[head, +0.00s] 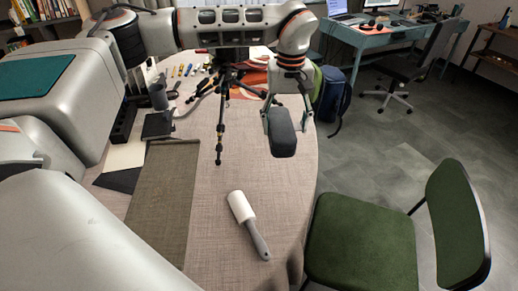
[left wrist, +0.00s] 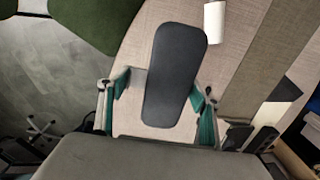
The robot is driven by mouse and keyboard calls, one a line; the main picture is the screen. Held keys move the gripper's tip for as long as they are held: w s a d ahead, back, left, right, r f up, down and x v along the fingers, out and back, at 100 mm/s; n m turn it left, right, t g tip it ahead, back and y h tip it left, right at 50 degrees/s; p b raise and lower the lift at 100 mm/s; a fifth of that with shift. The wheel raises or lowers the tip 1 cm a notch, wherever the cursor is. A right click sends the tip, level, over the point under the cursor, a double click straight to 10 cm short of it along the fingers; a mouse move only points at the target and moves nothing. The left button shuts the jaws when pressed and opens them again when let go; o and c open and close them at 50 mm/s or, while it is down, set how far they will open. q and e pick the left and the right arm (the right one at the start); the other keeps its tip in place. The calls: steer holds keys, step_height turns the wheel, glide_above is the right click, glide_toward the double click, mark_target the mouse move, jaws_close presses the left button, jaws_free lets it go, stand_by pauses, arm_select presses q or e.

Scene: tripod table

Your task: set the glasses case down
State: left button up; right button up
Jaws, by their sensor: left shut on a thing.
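The dark grey glasses case (head: 283,140) is an elongated block with rounded ends, over the right part of the cloth-covered table (head: 285,205). My left gripper (head: 287,113) is shut on it from above, with a finger on each side. In the left wrist view the case (left wrist: 172,75) lies tilted between the teal-padded fingers of the left gripper (left wrist: 160,95). I cannot tell whether its underside touches the cloth. My right gripper is not in view.
A lint roller (head: 246,224) lies in front of the case. A small black tripod (head: 221,120) stands to its left, with a darker runner (head: 165,200) farther left. A green chair (head: 360,240) stands beyond the table's right edge. Cloth between case and roller is bare.

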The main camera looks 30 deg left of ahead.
arm_select(q)
step_height(320, 180, down, 15)
steer(key=shift+r+b, duration=0.2)
steer(key=shift+b, duration=0.4)
steer(key=shift+f, duration=0.4)
step_height(320, 180, down, 3)
steer(key=shift+f, duration=0.45)
steer(key=shift+f, duration=0.1)
steer(key=o, duration=1.2)
steer(key=shift+o, duration=0.2)
